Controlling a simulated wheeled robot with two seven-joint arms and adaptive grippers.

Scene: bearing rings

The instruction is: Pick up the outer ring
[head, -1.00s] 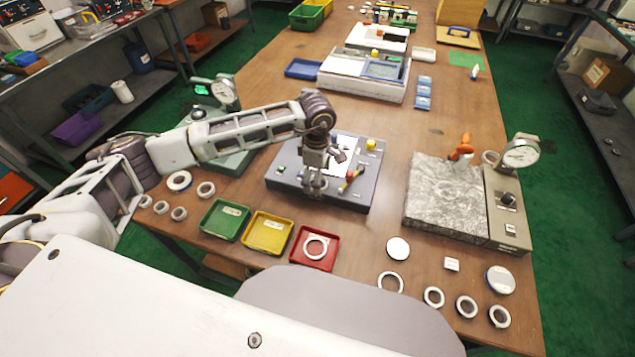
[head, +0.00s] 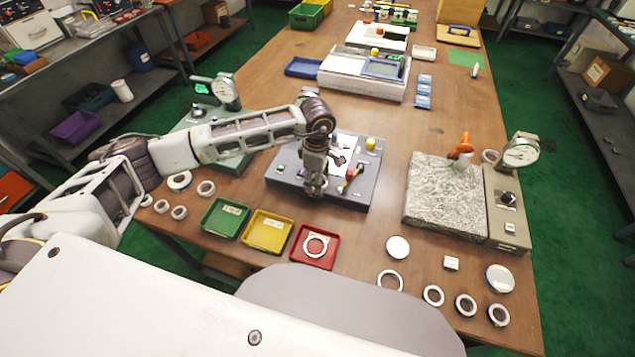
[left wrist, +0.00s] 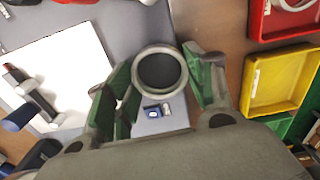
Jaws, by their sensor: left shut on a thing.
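The outer ring (left wrist: 136,72), a grey ring with a dark middle, sits between the green-padded fingers of my left gripper (left wrist: 160,82) in the left wrist view. The fingers are shut on it. In the head view my left gripper (head: 314,192) points down over the front part of the grey device (head: 348,198), and the ring cannot be made out there. Whether the ring touches the device is unclear. My right gripper is not in view.
Green (head: 207,229), yellow (head: 249,243) and red (head: 297,253) trays stand in front of the device; the red one holds a ring. A stone plate (head: 440,195) with a dial gauge is at right. Several loose rings lie near the front right edge.

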